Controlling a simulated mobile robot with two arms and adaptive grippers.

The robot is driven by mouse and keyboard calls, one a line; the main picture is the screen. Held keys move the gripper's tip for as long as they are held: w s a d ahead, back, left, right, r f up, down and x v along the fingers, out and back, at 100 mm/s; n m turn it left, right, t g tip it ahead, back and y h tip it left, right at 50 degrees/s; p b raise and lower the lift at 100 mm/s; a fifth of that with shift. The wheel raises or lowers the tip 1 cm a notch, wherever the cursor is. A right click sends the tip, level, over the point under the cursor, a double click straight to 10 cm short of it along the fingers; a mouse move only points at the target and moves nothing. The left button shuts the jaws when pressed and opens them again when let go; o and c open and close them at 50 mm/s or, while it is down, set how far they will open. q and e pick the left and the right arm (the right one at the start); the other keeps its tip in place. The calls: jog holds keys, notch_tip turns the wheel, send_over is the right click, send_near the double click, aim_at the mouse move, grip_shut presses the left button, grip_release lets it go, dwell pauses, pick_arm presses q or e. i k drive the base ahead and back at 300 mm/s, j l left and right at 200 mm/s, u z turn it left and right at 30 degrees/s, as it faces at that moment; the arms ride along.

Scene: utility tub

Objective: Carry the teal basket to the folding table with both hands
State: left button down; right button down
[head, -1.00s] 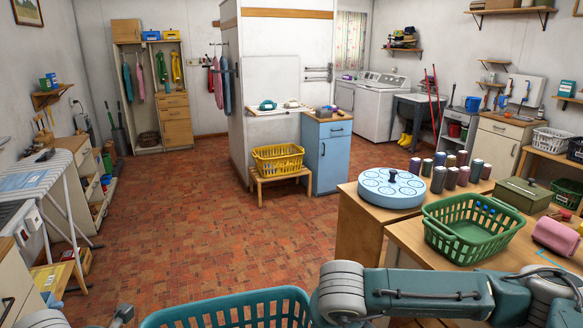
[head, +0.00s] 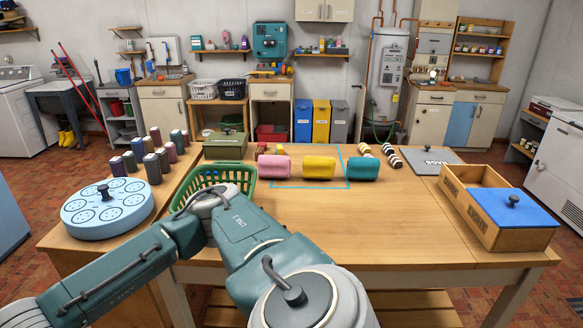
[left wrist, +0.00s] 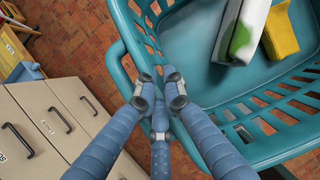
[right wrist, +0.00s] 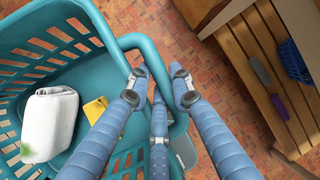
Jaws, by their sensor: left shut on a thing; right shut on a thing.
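The teal basket shows in the left wrist view (left wrist: 208,78) and the right wrist view (right wrist: 85,75). It holds a white-and-green folded or rolled item (left wrist: 240,30) and a yellow item (left wrist: 281,32). My left gripper (left wrist: 160,88) is shut on the basket's rim at one end. My right gripper (right wrist: 160,85) is shut on the rim at the other end. The basket hangs above the brick-tiled floor. Neither basket nor grippers show in the head view now, only a grey-green arm of mine. I cannot pick out a folding table for certain.
A wooden workbench (head: 330,228) stands ahead, bearing a green basket (head: 243,176), a round blue-white case (head: 107,207), colored rolls and a wooden box (head: 468,207). A slatted wooden shelf (right wrist: 262,80) is close on the right. Drawers (left wrist: 50,120) are close on the left.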

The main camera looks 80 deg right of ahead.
aim_at(363, 221)
jog(key=z, duration=2.55)
jog(key=j, duration=0.1)
